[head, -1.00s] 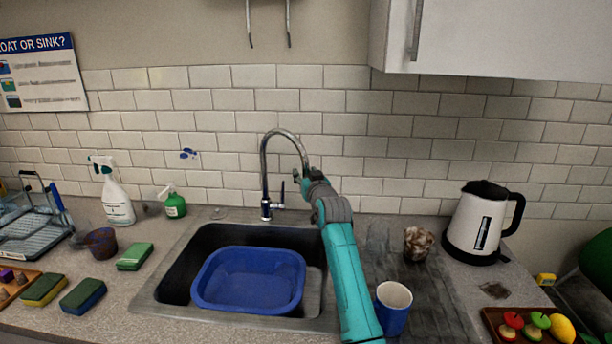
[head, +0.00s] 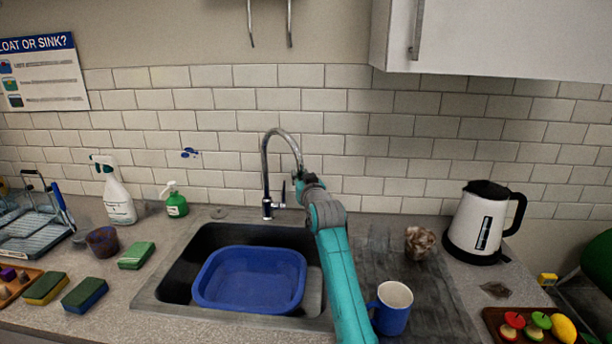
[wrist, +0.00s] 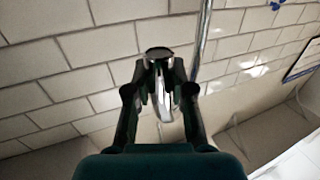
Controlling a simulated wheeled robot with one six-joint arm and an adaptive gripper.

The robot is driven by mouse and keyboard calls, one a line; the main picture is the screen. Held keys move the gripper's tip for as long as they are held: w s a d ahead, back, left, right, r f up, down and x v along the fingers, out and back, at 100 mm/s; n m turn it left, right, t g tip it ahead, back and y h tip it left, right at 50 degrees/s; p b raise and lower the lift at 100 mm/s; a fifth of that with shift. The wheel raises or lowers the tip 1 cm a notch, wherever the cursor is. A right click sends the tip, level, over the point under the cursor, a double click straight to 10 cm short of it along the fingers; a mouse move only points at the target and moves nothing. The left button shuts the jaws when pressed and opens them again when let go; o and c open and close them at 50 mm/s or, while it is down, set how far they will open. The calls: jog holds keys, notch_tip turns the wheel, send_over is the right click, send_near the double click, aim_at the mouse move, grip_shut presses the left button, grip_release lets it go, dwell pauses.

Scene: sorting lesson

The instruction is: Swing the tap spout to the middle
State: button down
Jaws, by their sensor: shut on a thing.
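The chrome tap (head: 265,175) stands behind the sink (head: 178,270), with its tall curved spout (head: 285,132) arching toward the right and front. My gripper (head: 300,180) is at the hanging end of the spout, above the sink's right back corner. In the wrist view my gripper (wrist: 160,100) has its two dark fingers closed on both sides of the shiny spout end (wrist: 160,75). The upright pipe of the tap (wrist: 202,40) shows just to the right. In the head view my gripper hides the spout's tip. A small lever stands beside the tap's base.
A blue basin (head: 250,280) sits in the sink. A blue mug (head: 392,308) stands close to the right of my arm. A brown-and-white cup (head: 420,243) and a kettle (head: 482,225) stand farther right.

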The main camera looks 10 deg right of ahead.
jog(key=s+a+m+h, duration=0.1)
jog(key=a+h, duration=0.1)
jog(key=a, duration=1.3)
jog(key=shift+s+m+h, duration=0.2)
jog(key=shift+m+h, duration=0.1)
jog(key=shift+a, duration=0.15)
jog(key=c, duration=1)
grip_release()
jog(key=s, duration=1.2)
jog(key=shift+a, duration=0.45)
